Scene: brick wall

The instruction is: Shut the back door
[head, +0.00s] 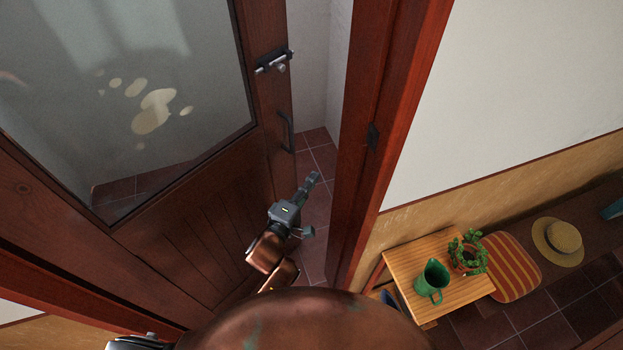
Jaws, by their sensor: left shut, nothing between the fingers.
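The back door (205,235) is dark red-brown wood with a large glass pane (150,80). It stands ajar, and a gap shows between its free edge and the red door frame (362,150). A dark pull handle (288,133) sits near the free edge, with a metal bolt (274,61) above it. My left gripper (314,178) is shut and empty, in front of the gap, below and right of the handle. It appears apart from the handle; whether it touches the door edge I cannot tell.
A small wooden table (411,254) at right holds a green jug (433,279) and a potted plant (468,253). Beside it are a striped cushion (511,267) and a straw hat (558,242) on a bench. A dark catch plate (373,137) is on the frame. Tiled floor shows through the gap.

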